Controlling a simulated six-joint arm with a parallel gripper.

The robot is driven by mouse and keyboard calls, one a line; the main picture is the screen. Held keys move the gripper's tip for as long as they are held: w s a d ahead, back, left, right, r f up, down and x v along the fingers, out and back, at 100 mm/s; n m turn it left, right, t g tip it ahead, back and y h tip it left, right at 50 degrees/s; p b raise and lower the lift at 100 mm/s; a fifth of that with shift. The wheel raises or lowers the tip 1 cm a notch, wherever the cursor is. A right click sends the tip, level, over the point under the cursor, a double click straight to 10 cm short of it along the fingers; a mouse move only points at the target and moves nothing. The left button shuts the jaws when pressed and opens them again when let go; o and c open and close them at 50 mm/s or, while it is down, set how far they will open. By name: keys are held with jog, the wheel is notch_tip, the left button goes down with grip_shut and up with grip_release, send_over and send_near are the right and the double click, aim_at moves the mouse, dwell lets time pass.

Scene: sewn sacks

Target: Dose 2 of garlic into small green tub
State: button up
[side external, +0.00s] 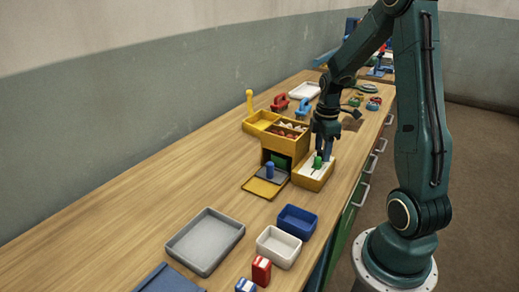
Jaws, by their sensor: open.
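My gripper (325,150) points down over a yellow tray (312,182) with a white inside. It is open. A small green upright piece (317,162) stands in that tray just beside the fingertips; I cannot tell whether the fingers touch it. A yellow box (286,145) left of my gripper holds several small reddish and pale pieces (288,131) in its top; they are too small to name as garlic. A green patch (279,161) shows in the box's open front. I cannot make out a small green tub for certain.
A blue peg (269,170) stands by the yellow box's open front. A grey tray (206,241), a blue bin (297,221) and a white bin (278,246) stand nearer. Red and blue clamps (280,103) lie behind.

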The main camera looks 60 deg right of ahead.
jog(key=c, duration=1)
jog(key=shift+o, duration=0.2)
jog(key=shift+m, duration=0.3)
jog(key=m, duration=0.9)
jog(key=shift+d+m, duration=0.1)
jog(key=shift+m, duration=0.3)
jog(key=m, duration=0.6)
jog(key=shift+r, duration=0.1)
jog(key=m, duration=0.7)
jog(key=shift+m, duration=0.3)
